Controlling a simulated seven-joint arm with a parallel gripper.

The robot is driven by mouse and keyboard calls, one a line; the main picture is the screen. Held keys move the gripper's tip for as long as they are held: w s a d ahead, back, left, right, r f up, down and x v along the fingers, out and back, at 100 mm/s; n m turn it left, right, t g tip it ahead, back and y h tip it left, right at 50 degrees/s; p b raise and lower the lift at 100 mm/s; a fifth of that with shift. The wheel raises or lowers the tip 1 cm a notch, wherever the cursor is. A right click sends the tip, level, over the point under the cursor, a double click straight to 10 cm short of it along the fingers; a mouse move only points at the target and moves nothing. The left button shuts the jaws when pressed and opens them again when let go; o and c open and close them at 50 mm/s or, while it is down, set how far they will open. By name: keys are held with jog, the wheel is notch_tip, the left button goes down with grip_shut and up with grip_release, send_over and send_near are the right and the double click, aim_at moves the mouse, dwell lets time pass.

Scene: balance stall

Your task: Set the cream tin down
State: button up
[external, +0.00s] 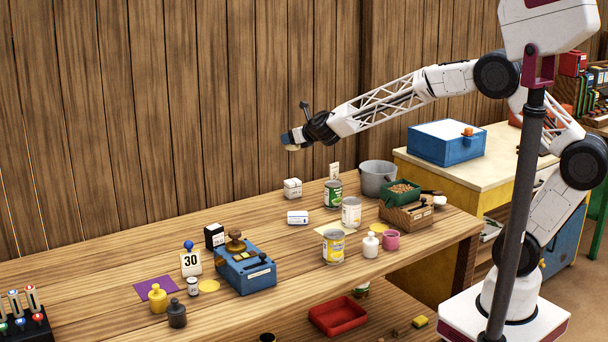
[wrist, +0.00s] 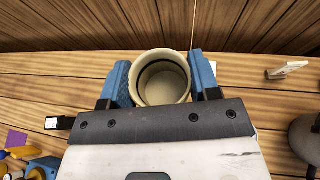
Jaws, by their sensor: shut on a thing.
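My gripper (external: 290,139) is raised high above the back of the wooden bench, near the plank wall. Its blue fingers are shut on the cream tin (wrist: 160,88), one finger on each side. In the wrist view the tin is round and open toward the camera, and its inside looks empty. In the external view only a small pale part of the tin (external: 291,148) shows below the fingers. The tin is clear of the bench (external: 110,275); its underside is hidden in the wrist view.
Below are a white box (external: 292,188), a green tin (external: 333,195), a white tin (external: 351,213) and a yellow tin (external: 333,247). A grey pot (external: 376,180) stands to the right. A blue scale (external: 245,270) stands front left. Bare wood lies left of the white box.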

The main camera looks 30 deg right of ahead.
jog(key=w+d+m+h, duration=0.1)
jog(key=w+d, duration=0.1)
jog(key=d, duration=1.2)
jog(key=w+d+m+h, duration=0.1)
jog(key=w+d, duration=0.1)
jog(key=d, duration=1.3)
jog(key=shift+f+h, duration=0.3)
jog(key=shift+f, duration=0.1)
jog(key=shift+w, duration=0.1)
jog(key=shift+r, duration=0.1)
notch_tip(320, 180, up, 5)
jog(key=shift+w+a+f, duration=0.1)
jog(key=shift+a, duration=0.1)
jog(key=w+a+n+y, duration=0.4)
jog(key=w+a+y, duration=0.1)
jog(key=a, duration=0.5)
jog(key=shift+w+a+g, duration=0.35)
jog(key=shift+w+g, duration=0.05)
jog(key=shift+w, duration=0.1)
